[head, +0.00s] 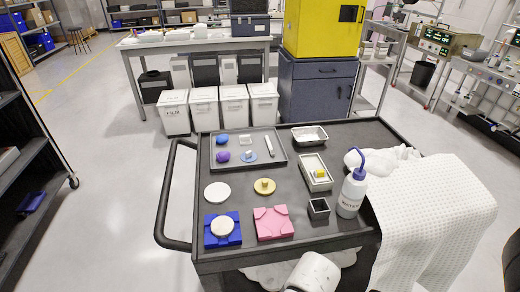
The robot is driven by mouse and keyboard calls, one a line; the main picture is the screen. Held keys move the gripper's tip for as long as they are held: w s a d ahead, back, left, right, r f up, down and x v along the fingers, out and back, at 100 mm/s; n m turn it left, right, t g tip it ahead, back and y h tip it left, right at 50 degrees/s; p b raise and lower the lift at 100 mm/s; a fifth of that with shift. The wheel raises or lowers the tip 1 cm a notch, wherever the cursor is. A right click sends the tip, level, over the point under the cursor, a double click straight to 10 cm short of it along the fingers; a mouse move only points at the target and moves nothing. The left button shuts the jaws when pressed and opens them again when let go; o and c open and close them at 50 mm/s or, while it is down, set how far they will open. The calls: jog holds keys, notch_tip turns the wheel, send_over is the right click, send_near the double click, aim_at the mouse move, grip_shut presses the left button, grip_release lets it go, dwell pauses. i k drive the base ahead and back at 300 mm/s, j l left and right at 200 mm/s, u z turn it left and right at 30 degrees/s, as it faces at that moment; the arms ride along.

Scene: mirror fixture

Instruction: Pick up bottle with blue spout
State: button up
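The bottle with the blue spout (351,195) stands upright near the right edge of a dark cart top (280,185). It is white with dark lettering down its side, and its bent blue spout rises from a blue cap and points left. Nothing holds it. A white rounded part at the bottom edge of the picture looks like part of my arm. My gripper's fingers do not show.
A draped white cloth (435,205) lies just right of the bottle. A small dark square box (318,208) and an open-topped box with a yellow block (316,172) stand left of it. A grey tray (249,134), discs, and blue (210,241) and pink (273,235) blocks fill the left.

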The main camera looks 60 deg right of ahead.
aim_at(355, 187)
jog(key=k+z, duration=0.2)
jog(key=z, duration=0.15)
jog(key=k+z, duration=0.15)
jog(key=z, duration=0.2)
jog(key=k+l+z, duration=0.15)
jog(key=z, duration=0.2)
